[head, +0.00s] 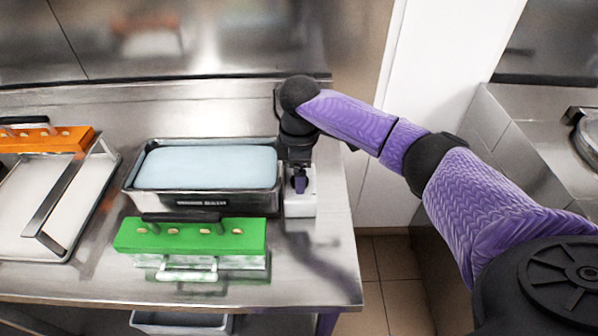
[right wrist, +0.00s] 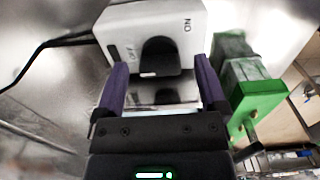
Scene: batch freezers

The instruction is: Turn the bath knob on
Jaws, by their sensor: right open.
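The bath (head: 205,205) is a metal tub of pale blue liquid on the steel table. At its right end is a white control box (head: 300,207), which fills the top of the right wrist view (right wrist: 200,20). On its face is a dark rounded knob (right wrist: 160,57), between "ON" and "OFF" marks; its exact setting is unclear. My right gripper (head: 299,185) points down over the box. In the right wrist view its two purple fingers (right wrist: 161,75) are open, apart on either side of the knob, with nothing visibly held. My left gripper is not in view.
A green stick holder (head: 190,237) with a mould below stands close in front of the bath. An orange stick holder (head: 45,140) and a metal tray (head: 62,256) are at left. A black cable (right wrist: 45,45) runs from the box. The table's right edge is near.

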